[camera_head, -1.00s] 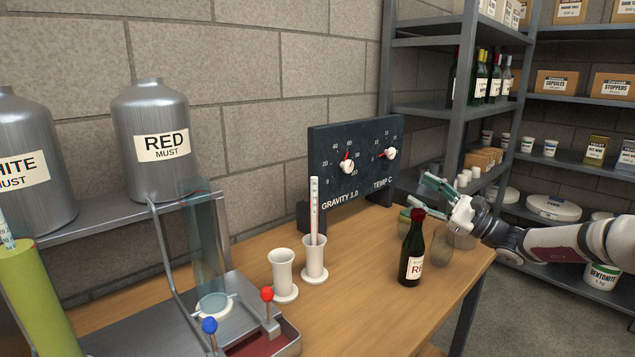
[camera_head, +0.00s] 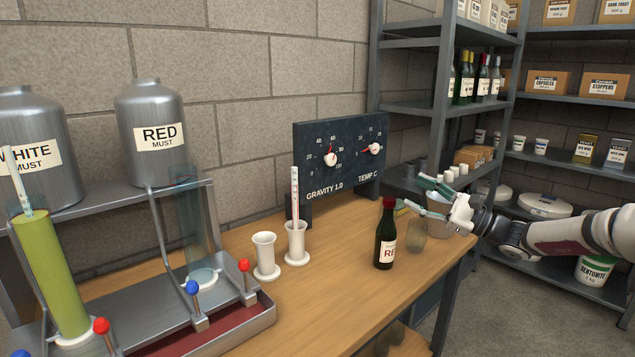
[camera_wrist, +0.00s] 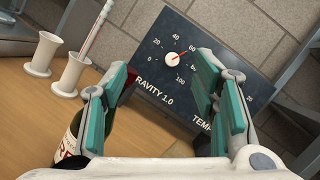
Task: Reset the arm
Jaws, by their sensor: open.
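My gripper (camera_head: 430,188) is at the right end of the wooden bench in the head view, above and to the right of the dark red-wine bottle (camera_head: 386,238). In the wrist view my gripper (camera_wrist: 160,95) has its green-padded fingers spread apart with nothing between them. The bottle stands upright on the bench and shows partly behind the left finger in the wrist view (camera_wrist: 72,140). My arm reaches in from the right edge of the head view.
A dial panel (camera_head: 340,160) stands at the bench's back. Two white cylinders stand left of the bottle; one (camera_head: 297,245) holds a hydrometer, the other (camera_head: 265,258) looks empty. A metal tray (camera_head: 262,318) with levers is left. Steel shelves (camera_head: 455,60) stand behind my gripper.

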